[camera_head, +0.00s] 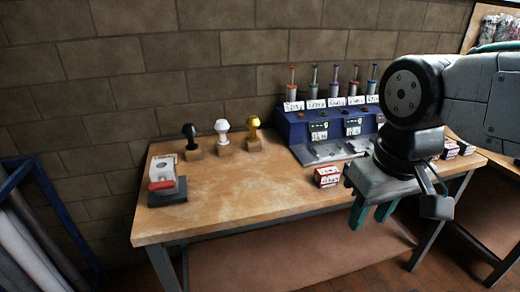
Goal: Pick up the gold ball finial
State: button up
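The gold ball finial (254,122) stands upright on a small wooden block (253,145) toward the back of the wooden workbench (250,190). It is the rightmost of three finials in a row, beside a white one (222,127) and a black one (189,131). My gripper (371,219) hangs at the right, near the bench's front edge, well to the right of the gold finial and lower in the picture. Its two teal fingers point down with a gap between them, and nothing shows between them.
A blue stand (293,131) with several labelled, coloured-top items is right of the finials. A red-and-white box (327,177) lies in front of it. The bench's front middle is clear.

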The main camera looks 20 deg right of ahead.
aim_at(252, 122)
jog(key=k, duration=0.1)
jog(key=u, duration=1.65)
jog(key=i, duration=1.25)
jog(key=z, duration=2.2)
